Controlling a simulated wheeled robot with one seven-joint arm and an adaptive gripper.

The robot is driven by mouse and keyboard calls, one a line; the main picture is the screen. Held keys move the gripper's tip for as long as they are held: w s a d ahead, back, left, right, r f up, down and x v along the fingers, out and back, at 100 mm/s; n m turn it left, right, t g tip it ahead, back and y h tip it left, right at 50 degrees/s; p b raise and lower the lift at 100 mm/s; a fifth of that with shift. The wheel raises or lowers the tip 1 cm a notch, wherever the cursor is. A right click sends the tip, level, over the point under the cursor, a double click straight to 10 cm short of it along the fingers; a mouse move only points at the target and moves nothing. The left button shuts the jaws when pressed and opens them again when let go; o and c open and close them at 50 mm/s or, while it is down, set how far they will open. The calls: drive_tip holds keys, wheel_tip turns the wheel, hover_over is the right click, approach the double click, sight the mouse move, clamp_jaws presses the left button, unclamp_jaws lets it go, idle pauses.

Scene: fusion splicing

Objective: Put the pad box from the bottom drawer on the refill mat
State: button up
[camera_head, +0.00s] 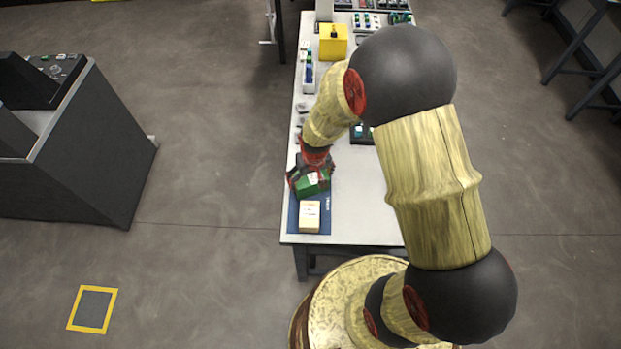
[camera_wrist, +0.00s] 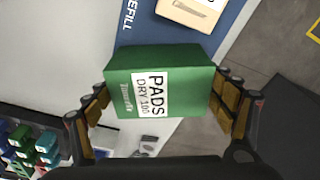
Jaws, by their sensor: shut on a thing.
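The green pad box (camera_wrist: 185,68), with a white label reading "PADS DRY", is between the two fingers of my gripper (camera_wrist: 165,112) in the wrist view. My gripper (camera_head: 311,178) is shut on it. In the head view the green box (camera_head: 312,184) is over or on the far part of the blue refill mat (camera_head: 325,222). I cannot tell whether the box touches the mat. The mat also shows in the wrist view (camera_wrist: 134,28). The bottom drawer is not identifiable.
A cream box (camera_head: 309,215) stands on the near part of the mat, close to the green box. A yellow container (camera_head: 333,42) and small racks stand at the far end of the white table (camera_head: 353,215). The table's left edge is just beside the mat.

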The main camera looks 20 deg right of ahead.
sight(313, 181)
drive_tip(key=shift+f, duration=0.2)
drive_tip(key=o, duration=1.3)
drive_tip(key=r, duration=0.4)
drive_tip(key=s+r, duration=0.1)
drive_tip(key=r, duration=0.6)
drive_tip(key=shift+s+r, duration=0.4)
drive_tip(key=s+r+t, duration=0.2)
drive_tip(key=s+r, duration=0.6)
drive_tip(key=r, duration=0.4)
drive_tip(key=s+r+t, duration=0.1)
drive_tip(key=s+r, duration=0.7)
drive_tip(key=r, duration=0.4)
drive_tip(key=shift+s+r+t, duration=0.2)
drive_tip(key=shift+s+t, duration=0.1)
drive_tip(key=shift+t, duration=0.1)
